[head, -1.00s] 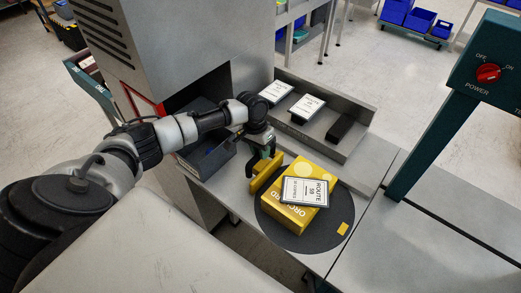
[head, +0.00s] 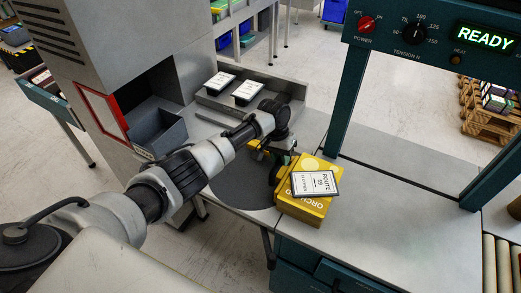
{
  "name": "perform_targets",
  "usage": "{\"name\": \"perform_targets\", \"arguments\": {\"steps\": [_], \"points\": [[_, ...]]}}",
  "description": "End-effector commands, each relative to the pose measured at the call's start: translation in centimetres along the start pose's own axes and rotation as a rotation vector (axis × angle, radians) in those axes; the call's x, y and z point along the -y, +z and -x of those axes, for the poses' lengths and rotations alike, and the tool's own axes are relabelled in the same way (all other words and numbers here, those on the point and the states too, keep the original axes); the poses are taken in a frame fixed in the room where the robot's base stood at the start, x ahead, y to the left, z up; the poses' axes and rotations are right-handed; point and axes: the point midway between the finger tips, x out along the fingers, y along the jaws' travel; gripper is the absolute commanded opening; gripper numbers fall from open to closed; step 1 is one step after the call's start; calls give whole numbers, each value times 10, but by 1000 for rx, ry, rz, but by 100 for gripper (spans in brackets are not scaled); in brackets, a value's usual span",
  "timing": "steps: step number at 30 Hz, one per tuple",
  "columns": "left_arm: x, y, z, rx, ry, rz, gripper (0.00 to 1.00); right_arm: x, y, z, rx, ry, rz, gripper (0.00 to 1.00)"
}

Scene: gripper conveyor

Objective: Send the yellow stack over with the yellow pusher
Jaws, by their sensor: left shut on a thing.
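The yellow stack is a yellow box (head: 300,211) with a white "ROUTE" card (head: 315,183) lying askew on top. It sits on the grey bench just right of the dark round disc (head: 238,184). My left gripper (head: 275,168) is at the box's upper-left side, mostly hidden by my wrist. It is shut on the yellow pusher (head: 256,153), of which only small yellow parts show. Whether the pusher touches the box is hard to tell. My right gripper is not in view.
A teal frame (head: 347,95) with a lit READY display (head: 485,38) spans the bench right of the box. The bench (head: 400,205) there is clear, with rollers (head: 502,262) at far right. A grey bin (head: 160,134) and a shelf holding two white cards (head: 248,91) stand at left.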

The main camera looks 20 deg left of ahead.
Motion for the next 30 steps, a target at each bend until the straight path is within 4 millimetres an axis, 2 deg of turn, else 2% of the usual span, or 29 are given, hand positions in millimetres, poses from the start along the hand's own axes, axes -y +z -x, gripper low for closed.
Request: {"name": "perform_targets", "arguments": {"steps": [1,6,12,15,21,30], "points": [[-22,1,0,6,9,-7,0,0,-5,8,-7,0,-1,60],[-73,1,-12,4,8,-5,0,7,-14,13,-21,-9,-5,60],[-121,1,-22,0,8,-5,0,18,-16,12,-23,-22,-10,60],[-137,0,-26,0,6,-4,0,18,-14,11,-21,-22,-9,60],[-156,0,-29,-2,4,-3,0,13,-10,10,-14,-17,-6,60],[-162,0,-30,-5,6,-2,0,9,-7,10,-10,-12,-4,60]]}}
